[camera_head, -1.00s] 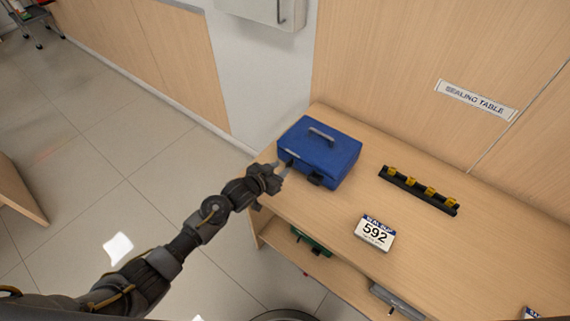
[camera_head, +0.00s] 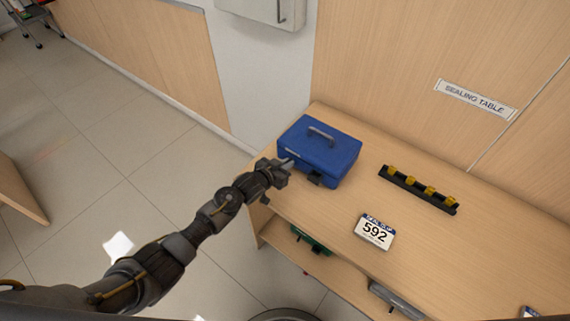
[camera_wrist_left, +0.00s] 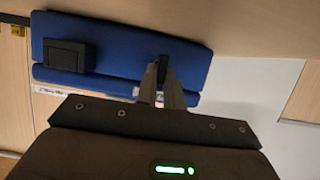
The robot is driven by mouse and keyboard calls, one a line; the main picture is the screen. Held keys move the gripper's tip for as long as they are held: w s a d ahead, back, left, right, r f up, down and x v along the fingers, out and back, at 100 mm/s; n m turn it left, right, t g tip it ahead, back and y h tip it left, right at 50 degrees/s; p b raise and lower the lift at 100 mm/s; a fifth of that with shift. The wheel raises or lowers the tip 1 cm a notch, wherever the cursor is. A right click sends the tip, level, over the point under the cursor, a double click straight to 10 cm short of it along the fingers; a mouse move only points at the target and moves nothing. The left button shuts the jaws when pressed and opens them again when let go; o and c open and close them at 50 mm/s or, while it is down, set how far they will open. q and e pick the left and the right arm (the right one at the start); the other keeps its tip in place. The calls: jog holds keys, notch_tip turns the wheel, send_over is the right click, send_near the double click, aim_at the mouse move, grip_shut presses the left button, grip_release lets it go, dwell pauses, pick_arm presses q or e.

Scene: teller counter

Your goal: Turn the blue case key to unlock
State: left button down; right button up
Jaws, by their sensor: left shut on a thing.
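The blue case (camera_head: 322,152) stands closed at the left end of the table, with a handle on its lid and a dark latch (camera_head: 316,179) on its front. My left gripper (camera_head: 287,165) is at the case's front left side. In the left wrist view, the blue case (camera_wrist_left: 120,52) fills the upper part, with the dark latch (camera_wrist_left: 68,55) at left. There my left gripper (camera_wrist_left: 163,88) is shut on the small black key (camera_wrist_left: 162,68) at the case front. How far the key is turned cannot be told. My right gripper is not in view.
A black rack with yellow pieces (camera_head: 418,190) lies to the right on the sealing table (camera_head: 330,215). A card marked 592 (camera_head: 375,232) lies nearer. A green item (camera_head: 311,241) and a grey item (camera_head: 396,300) are on the lower shelf.

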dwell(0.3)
pick_arm(q)
jog(key=m, duration=0.1)
jog(key=m+t+y, duration=0.1)
jog(key=shift+s+d+m+b, duration=0.15)
jog(key=shift+d+m+b, duration=0.05)
jog(key=shift+m+b, duration=0.15)
jog(key=shift+d+m+t+y+b, duration=0.1)
jog(key=shift+m+t+y+b, duration=0.3)
jog(key=shift+m+t+y, duration=0.4)
jog(key=shift+m, duration=0.25)
jog(key=c, duration=1.5)
grip_release()
jog(key=shift+f, duration=0.1)
jog(key=shift+s, duration=0.1)
